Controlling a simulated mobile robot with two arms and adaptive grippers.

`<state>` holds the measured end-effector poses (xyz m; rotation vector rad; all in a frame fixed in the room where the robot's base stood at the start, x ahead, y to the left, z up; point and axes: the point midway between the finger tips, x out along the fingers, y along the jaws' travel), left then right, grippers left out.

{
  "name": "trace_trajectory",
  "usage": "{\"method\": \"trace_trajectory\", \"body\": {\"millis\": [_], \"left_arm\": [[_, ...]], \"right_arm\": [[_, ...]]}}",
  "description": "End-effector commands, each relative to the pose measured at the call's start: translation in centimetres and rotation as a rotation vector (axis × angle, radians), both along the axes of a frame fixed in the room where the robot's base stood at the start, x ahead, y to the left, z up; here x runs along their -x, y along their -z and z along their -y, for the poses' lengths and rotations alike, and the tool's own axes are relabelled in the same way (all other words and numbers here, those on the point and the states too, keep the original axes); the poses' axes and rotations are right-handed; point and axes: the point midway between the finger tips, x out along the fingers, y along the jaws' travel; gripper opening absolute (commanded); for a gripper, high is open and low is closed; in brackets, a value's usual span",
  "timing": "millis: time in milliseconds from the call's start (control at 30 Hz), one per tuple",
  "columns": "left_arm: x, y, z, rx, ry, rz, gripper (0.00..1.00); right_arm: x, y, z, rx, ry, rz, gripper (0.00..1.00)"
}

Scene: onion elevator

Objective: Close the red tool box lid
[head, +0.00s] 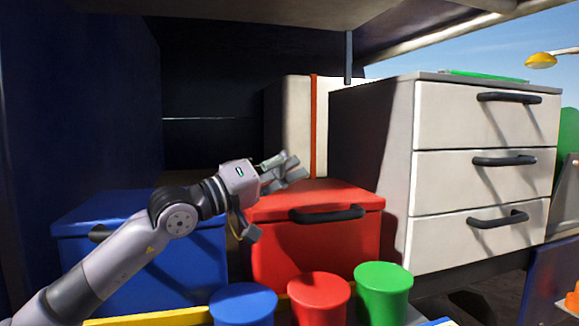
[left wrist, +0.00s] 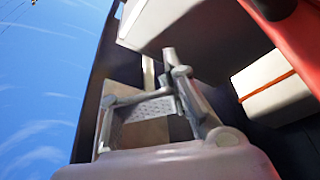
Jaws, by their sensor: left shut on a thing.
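The red tool box (head: 315,255) stands in the middle of the head view. Its red lid (head: 330,193) lies down over the box, with a black handle (head: 327,214) at the front. I cannot tell whether a thin gap is left under the lid. My left gripper (head: 290,167) is over the back left part of the lid, with its fingers pointing right. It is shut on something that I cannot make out. In the left wrist view its fingers (left wrist: 175,80) show, with red surface at the upper right, apart from them. My right gripper is in neither view.
A blue box (head: 135,225) stands left of the red one. A white drawer cabinet (head: 480,165) is on the right. Blue, red and green cups (head: 383,285) stand in front. A pale case with an orange band (head: 314,125) is behind. A dark shelf roof (head: 250,12) hangs above.

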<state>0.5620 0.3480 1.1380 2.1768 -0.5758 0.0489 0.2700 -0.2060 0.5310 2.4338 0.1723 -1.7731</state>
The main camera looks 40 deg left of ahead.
Motion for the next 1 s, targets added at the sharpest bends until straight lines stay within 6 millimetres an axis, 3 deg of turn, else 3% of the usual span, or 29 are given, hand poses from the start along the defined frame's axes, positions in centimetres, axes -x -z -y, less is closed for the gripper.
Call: {"method": "trace_trajectory", "body": {"millis": [467,1000], "left_arm": [[0.0,-0.9,-0.1,0.002,-0.001,0.003,0.0],[0.1,-8.1,0.0,0.002,0.002,0.005,0.0]], "right_arm": [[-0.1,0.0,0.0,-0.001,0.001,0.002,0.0],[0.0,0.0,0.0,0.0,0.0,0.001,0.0]]}}
